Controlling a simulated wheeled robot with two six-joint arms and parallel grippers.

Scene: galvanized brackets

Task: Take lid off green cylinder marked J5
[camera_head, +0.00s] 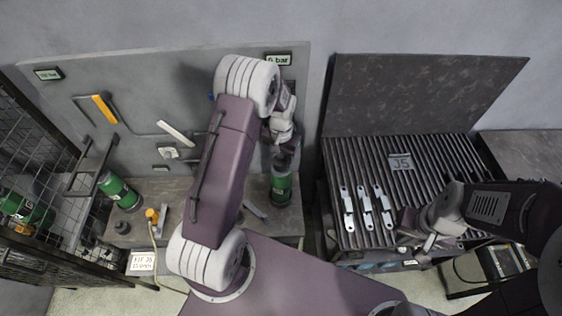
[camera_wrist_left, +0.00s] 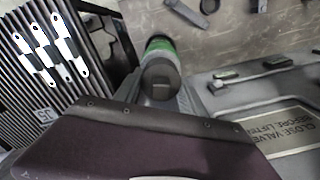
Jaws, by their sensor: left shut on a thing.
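A green cylinder (camera_head: 281,189) stands upright on the bench beside the back panel. Its dark lid (camera_wrist_left: 160,78) shows in the left wrist view, with the green body (camera_wrist_left: 159,44) behind it. I cannot read a J5 mark on this cylinder. My left gripper (camera_head: 283,150) is directly above the cylinder, shut on the lid. My arm and hand partly hide the lid, and I cannot tell whether it is apart from the cylinder. My right gripper (camera_head: 426,238) is over the front edge of the slatted table; its finger opening is unclear.
A slatted table (camera_head: 437,160) with a J5 plate (camera_head: 401,162) holds three pale brackets (camera_head: 366,209). A gauge panel (camera_head: 130,110) stands behind the bench. A paper sign (camera_head: 142,262) is at the bench front.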

